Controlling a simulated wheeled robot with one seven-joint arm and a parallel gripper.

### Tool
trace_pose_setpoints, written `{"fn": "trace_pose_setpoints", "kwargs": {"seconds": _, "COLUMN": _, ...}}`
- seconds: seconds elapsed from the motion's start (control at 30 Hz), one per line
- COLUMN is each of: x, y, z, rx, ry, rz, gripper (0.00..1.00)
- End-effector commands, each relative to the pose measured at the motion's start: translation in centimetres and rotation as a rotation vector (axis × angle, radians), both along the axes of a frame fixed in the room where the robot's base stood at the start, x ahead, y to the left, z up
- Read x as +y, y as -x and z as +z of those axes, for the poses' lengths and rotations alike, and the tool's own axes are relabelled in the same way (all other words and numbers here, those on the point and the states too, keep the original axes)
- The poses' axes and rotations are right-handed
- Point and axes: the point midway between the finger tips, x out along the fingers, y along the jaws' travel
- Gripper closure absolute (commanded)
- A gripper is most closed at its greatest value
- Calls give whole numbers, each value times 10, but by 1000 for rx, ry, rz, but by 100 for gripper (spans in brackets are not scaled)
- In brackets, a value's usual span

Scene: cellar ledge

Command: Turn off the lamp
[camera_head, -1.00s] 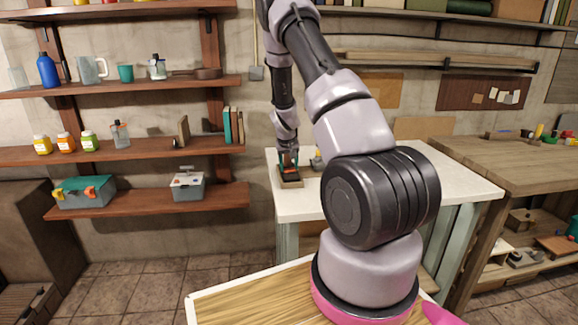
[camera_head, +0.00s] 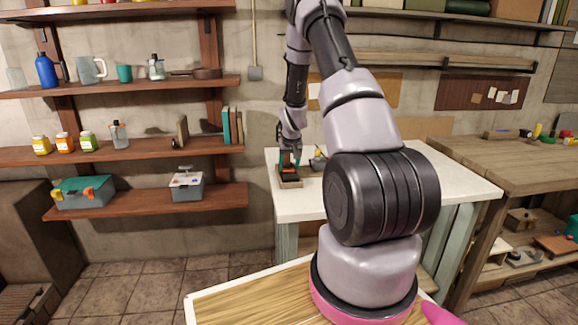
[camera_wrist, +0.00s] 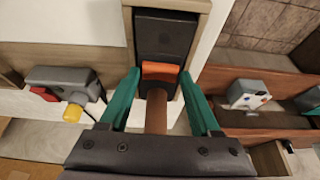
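A black box (camera_wrist: 165,35) with an orange switch-like piece (camera_wrist: 160,71) sits in a wooden frame (camera_wrist: 130,35); the box also shows at the left end of the white worktop in the head view (camera_head: 289,173). No shade or bulb shows, so I cannot tell whether this belongs to the lamp. My gripper (camera_wrist: 159,74) is open, its two green fingers apart on either side of the orange piece. A brown rod (camera_wrist: 156,110) lies between the fingers, below the orange piece in the picture. I cannot tell whether the fingers touch anything. My gripper also shows above the box in the head view (camera_head: 290,156).
A grey item with red and yellow parts (camera_wrist: 65,88) lies left in the wrist view. Wall shelves (camera_head: 130,150) with jars, jugs and boxes stand left of the white worktop (camera_head: 300,205). A wooden workbench (camera_head: 500,160) stands at right.

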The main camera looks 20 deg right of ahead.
Motion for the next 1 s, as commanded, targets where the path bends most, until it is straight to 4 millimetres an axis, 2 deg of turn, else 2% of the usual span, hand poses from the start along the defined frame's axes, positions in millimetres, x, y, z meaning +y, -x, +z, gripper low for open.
{"fn": "trace_pose_setpoints", "kwargs": {"seconds": 0.43, "x": 0, "y": 1, "z": 6, "rx": -3, "ry": 1, "rz": 0, "gripper": 12}}
{"fn": "trace_pose_setpoints", "kwargs": {"seconds": 0.57, "x": 2, "y": 8, "z": 24, "rx": -5, "ry": 1, "rz": 0, "gripper": 12}}
{"fn": "trace_pose_setpoints", "kwargs": {"seconds": 0.8, "x": 7, "y": 26, "z": 69, "rx": -4, "ry": 1, "rz": 0, "gripper": 12}}
{"fn": "trace_pose_setpoints", "kwargs": {"seconds": 1.0, "x": 10, "y": 37, "z": 94, "rx": -2, "ry": 2, "rz": 1, "gripper": 12}}
